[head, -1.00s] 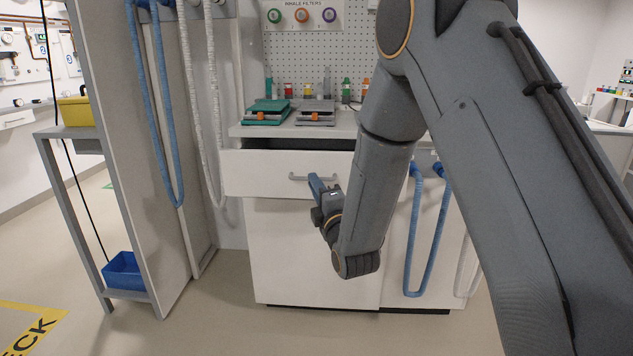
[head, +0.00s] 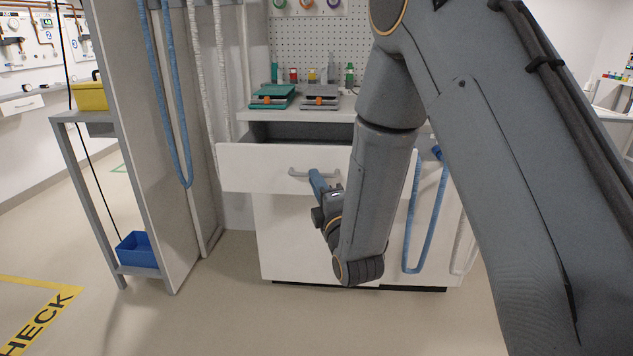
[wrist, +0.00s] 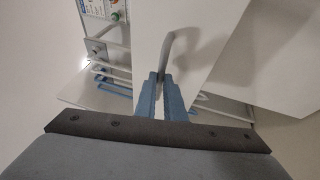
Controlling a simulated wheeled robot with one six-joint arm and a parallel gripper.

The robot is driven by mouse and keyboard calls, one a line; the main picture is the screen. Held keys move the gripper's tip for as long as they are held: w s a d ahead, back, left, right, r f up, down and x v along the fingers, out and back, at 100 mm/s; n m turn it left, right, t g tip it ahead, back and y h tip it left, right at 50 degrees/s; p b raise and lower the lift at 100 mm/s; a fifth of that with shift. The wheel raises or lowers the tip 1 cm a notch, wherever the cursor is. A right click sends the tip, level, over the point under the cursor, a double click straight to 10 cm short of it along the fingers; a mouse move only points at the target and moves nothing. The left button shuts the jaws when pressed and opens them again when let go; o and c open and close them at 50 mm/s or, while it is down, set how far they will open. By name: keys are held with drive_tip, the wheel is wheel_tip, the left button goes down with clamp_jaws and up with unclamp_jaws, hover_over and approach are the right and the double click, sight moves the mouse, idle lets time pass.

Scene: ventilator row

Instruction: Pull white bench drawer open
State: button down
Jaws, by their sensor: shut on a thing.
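The white bench drawer (head: 255,167) stands partly open, with its front well out from the cabinet and a dark gap behind its top edge. Its grey bar handle (head: 299,173) is on the drawer front. My gripper (head: 315,176) has its blue fingers shut on the right part of the handle. In the wrist view the blue fingers (wrist: 166,84) close on the handle (wrist: 167,50) against the white drawer front (wrist: 195,25). My forearm hides the right part of the drawer front.
Green and grey scales (head: 320,97) and small bottles stand on the bench top. Blue hoses (head: 428,215) hang at the right and more hang on the left panel (head: 150,190). A blue bin (head: 136,250) sits on the low shelf. The floor before the cabinet is clear.

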drive_tip(key=c, duration=1.8)
unclamp_jaws()
drive_tip(key=shift+c, duration=0.2)
drive_tip(key=v, duration=0.7)
drive_tip(key=shift+s+f, duration=0.15)
drive_tip(key=shift+s, duration=0.25)
drive_tip(key=shift+w+d, duration=0.1)
